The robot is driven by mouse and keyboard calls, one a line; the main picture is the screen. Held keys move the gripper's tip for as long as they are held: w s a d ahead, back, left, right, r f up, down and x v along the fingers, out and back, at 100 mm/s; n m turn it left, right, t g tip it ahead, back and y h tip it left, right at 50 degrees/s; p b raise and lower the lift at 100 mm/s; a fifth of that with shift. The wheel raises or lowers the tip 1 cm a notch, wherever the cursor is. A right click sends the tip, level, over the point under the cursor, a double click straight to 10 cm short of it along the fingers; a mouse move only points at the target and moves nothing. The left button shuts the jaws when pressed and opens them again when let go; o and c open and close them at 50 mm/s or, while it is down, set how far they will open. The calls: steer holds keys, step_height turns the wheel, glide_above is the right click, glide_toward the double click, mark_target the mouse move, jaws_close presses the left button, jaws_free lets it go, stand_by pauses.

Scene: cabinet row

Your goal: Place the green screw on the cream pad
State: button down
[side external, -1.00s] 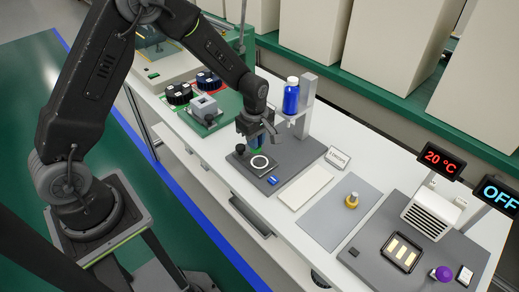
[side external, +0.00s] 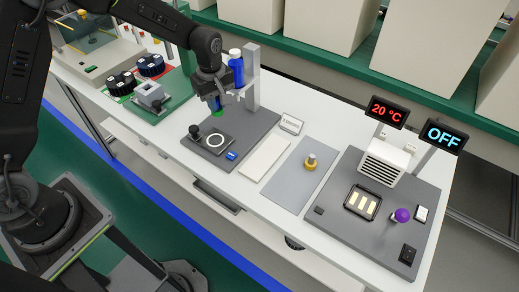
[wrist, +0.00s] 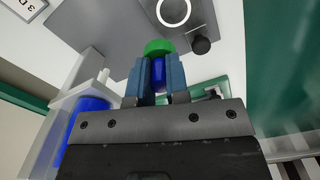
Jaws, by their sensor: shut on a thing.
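The green screw (wrist: 158,47) is between my gripper's fingers in the wrist view, with its round green end beyond the fingertips and a dark blue part between them. My gripper (side external: 217,103) is shut on it. In the side view the green end (side external: 217,113) hangs above the grey board (side external: 233,148), behind the white ring (side external: 216,141). The cream pad (side external: 265,159) lies flat and bare on the white bench, to the right of the grey board and apart from my gripper.
A blue bottle (side external: 236,65) on a grey post stand is close behind my gripper. A black knob (side external: 193,131) and a small label block (side external: 291,124) stand near. A yellow-based knob (side external: 310,162) stands on the grey mat (side external: 299,188) right of the pad.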

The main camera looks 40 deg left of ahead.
glide_above(265, 155)
steer(key=shift+m, duration=0.3)
step_height(265, 155, down, 7)
steer(key=shift+f, duration=2.15)
steer(key=shift+f, duration=0.15)
steer(key=c, duration=1.1)
jaws_free()
step_height(265, 155, up, 12)
steer(key=shift+r, duration=0.25)
